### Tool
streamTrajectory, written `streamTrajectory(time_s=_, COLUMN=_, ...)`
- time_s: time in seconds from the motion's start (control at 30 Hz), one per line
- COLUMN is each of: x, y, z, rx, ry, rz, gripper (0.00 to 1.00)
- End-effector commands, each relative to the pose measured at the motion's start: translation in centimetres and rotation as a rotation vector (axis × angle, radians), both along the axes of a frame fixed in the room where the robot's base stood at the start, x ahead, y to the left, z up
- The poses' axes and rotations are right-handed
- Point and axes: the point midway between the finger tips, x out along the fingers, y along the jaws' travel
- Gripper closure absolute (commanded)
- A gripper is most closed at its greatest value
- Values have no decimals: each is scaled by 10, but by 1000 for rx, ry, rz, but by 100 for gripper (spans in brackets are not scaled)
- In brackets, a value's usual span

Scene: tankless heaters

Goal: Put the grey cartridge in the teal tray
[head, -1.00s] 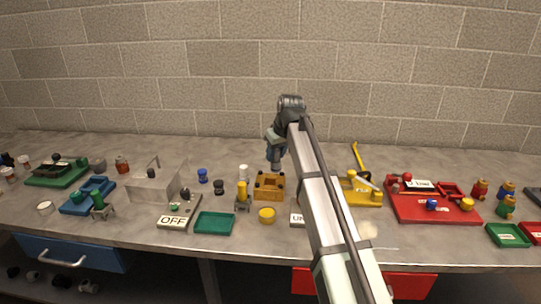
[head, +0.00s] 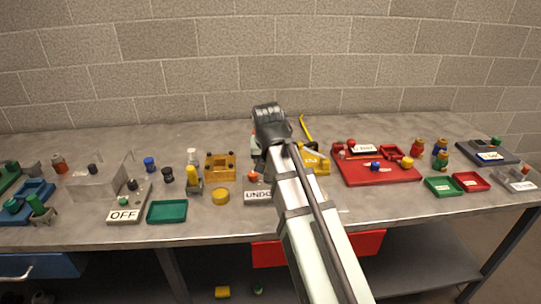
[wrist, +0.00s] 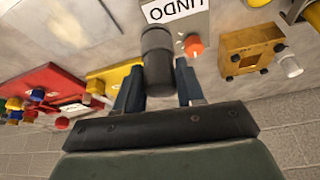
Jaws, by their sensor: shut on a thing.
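A grey cartridge (wrist: 156,42), a dark upright cylinder with a lighter middle band, is between the fingers of my gripper (wrist: 160,80) in the wrist view. The gripper is shut on it. In the head view my arm hides the cartridge and most of the gripper. The teal tray (head: 167,211) lies near the front edge of the bench, left of my arm, and looks empty. The tray is not seen in the wrist view.
An UNDO plate (head: 257,198) with an orange-red knob is beside my arm.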

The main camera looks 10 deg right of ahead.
Motion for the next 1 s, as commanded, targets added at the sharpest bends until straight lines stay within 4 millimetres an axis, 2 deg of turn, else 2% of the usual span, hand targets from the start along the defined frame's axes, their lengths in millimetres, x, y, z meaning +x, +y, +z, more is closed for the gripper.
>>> streamTrajectory(time_s=0.23, x=-3, y=50, z=-1, rx=0, ry=0, rz=86, gripper=93)
streamTrajectory(time_s=0.37, x=-5, y=89, z=-2, rx=0, ry=1, rz=156, gripper=93)
streamTrajectory(time_s=0.77, x=-20, y=230, z=-3, rx=0, ry=5, rz=459, gripper=93)
streamTrajectory(time_s=0.9, x=-28, y=281, z=-3, rx=-1, ry=8, rz=613, gripper=93)
streamTrajectory(time_s=1.0, x=-30, y=309, z=-1, rx=-1, ry=7, rz=741, gripper=93)
